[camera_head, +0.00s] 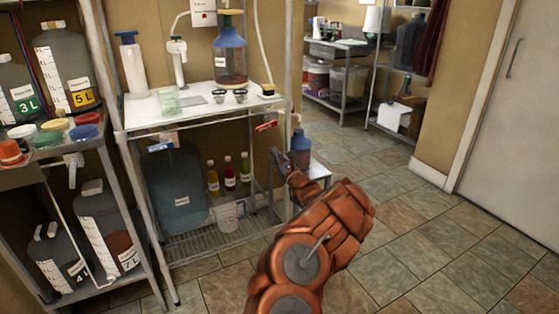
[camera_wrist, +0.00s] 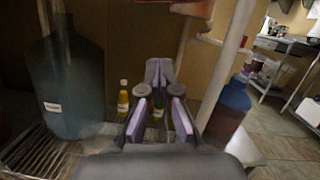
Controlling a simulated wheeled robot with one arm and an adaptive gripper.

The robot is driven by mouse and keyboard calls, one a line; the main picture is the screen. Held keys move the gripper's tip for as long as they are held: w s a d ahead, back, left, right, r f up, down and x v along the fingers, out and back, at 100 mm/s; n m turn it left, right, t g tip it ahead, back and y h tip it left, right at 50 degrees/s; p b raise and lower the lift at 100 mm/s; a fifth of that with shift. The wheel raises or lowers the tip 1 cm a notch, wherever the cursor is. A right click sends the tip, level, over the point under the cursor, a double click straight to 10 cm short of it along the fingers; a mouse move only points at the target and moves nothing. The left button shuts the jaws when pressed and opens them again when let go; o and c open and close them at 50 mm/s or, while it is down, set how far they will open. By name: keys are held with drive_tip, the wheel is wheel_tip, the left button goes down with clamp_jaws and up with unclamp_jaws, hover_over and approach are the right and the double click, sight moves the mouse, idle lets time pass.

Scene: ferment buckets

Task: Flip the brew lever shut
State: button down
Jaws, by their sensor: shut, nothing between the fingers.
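A red lever (camera_head: 266,126) sits under the front right edge of the white shelf, and a blue lever (camera_head: 162,146) sits under its front left part. I cannot read their labels, so I cannot tell which is the brew lever. My gripper (camera_head: 281,158) is below and slightly right of the red lever, apart from it, at the right side of the rack. In the wrist view my gripper (camera_wrist: 158,72) is shut and empty, pointing into the lower shelf space. A red piece at the top edge of the wrist view is cut off.
The white shelf (camera_head: 205,104) holds a blue-topped jug (camera_head: 230,62) and small cups. Below stand a large blue container (camera_head: 175,190) and several bottles. Another blue bottle (camera_head: 300,148) stands right of my gripper; it also shows in the wrist view (camera_wrist: 230,105). Tiled floor at right is clear.

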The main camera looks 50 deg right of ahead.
sight(266, 126)
drive_tip(key=w+r, duration=0.4)
drive_tip(key=r, duration=0.1)
drive_tip(key=shift+w+d, duration=0.3)
idle(0.5)
